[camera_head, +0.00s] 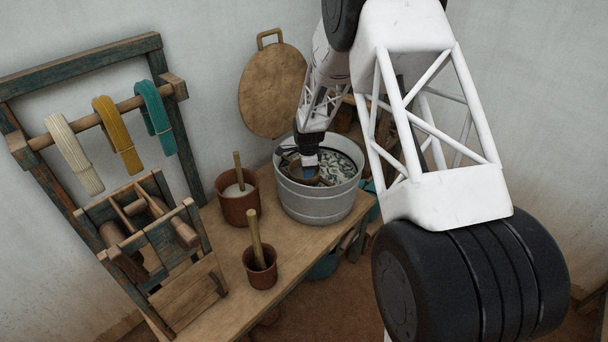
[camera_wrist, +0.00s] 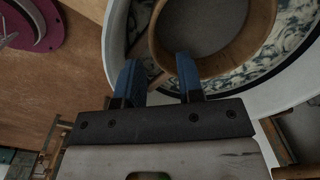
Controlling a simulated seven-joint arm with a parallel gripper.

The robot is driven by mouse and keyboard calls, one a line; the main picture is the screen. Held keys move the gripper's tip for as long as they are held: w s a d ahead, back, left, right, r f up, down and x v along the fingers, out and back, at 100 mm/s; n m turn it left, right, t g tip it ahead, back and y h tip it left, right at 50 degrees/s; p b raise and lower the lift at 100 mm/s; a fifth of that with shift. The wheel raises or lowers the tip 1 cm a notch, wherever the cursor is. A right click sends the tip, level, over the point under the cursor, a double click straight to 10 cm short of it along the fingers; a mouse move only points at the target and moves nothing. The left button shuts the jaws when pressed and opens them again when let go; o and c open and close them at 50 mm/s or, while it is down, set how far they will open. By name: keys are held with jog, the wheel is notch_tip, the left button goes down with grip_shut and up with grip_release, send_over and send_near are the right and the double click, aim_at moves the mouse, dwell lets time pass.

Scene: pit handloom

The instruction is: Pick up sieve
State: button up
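The sieve (camera_wrist: 237,57) is a round light-wood hoop with a grey mesh, at the upper right of the wrist view. It lies inside a grey metal tub (camera_head: 318,207) over a blue-and-white patterned surface. In the head view the sieve (camera_head: 325,180) is a small brown patch, mostly hidden by my gripper. My gripper (camera_wrist: 158,66) has two blue fingers, spread apart. The right finger overlaps the near rim of the sieve in the wrist view; contact cannot be told. In the head view my gripper (camera_head: 310,163) reaches down into the tub.
The tub stands on a wooden table (camera_head: 223,270). Two brown pots (camera_head: 236,206) (camera_head: 262,273) with sticks stand left of it. A wooden frame (camera_head: 150,235) and a rack with yarn hanks (camera_head: 120,135) are farther left. A round board (camera_head: 272,90) hangs behind the tub.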

aim_at(308, 180)
jog(key=shift+f, duration=0.15)
jog(key=shift+d+f, duration=0.1)
jog(key=shift+f, duration=2.35)
jog(key=shift+c, duration=0.2)
grip_shut()
